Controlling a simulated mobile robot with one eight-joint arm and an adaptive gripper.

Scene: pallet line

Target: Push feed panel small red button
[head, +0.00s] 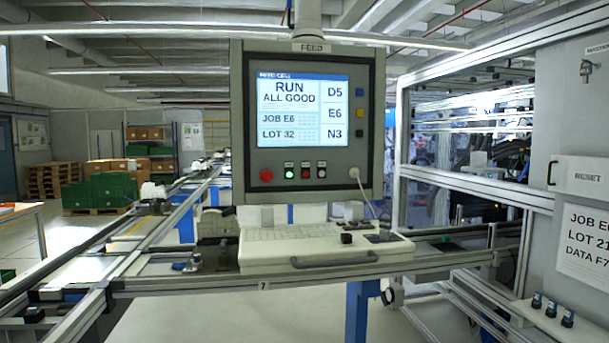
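A row of small buttons sits below the screen: a green button (289,174), a small red button (305,173) and a dark button (321,172). A larger red knob (266,175) is at the row's left end. Nothing covers the buttons. My gripper is not in view.
A white keyboard console (315,262) with a front handle juts out below the panel. A cable (366,200) hangs from the panel's lower right to it. A conveyor rail (120,268) runs at left. A framed machine with a RESET-labelled cabinet (575,150) stands at right.

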